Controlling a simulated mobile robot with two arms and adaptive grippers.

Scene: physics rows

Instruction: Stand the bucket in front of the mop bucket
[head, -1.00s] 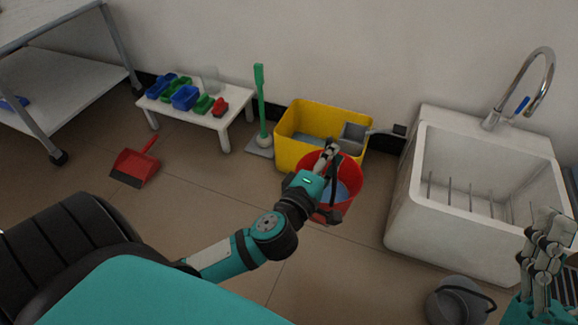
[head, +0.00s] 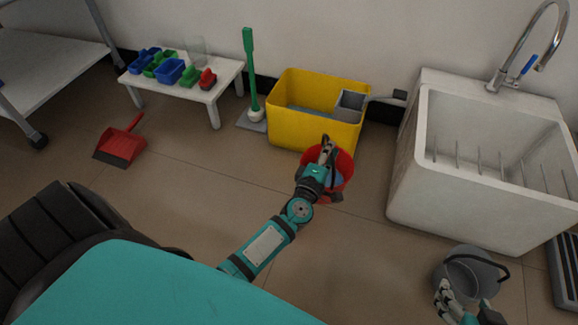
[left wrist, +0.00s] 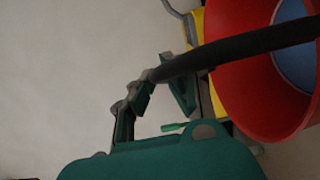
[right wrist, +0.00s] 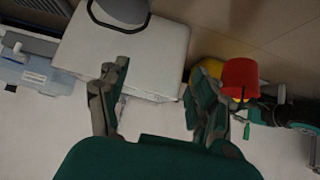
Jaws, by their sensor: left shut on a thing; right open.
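The red bucket (head: 346,163) is just in front of the yellow mop bucket (head: 312,131), towards its right end, and overlaps its lower edge in the head view. I cannot tell whether it touches the floor. My left gripper (head: 327,150) is shut on the red bucket's dark handle (left wrist: 235,46); the red wall (left wrist: 238,95) shows beside it in the left wrist view. My right gripper (right wrist: 148,88) is open and empty. In the head view it is at the bottom right, by a grey bucket (head: 470,275) with a dark handle.
A white sink (head: 480,205) stands right of the mop bucket. A green-handled brush (head: 250,75) on a grey base is at its left. A low white table (head: 217,95) holds small coloured bins. A red dustpan (head: 120,147) lies on the floor. The middle floor is clear.

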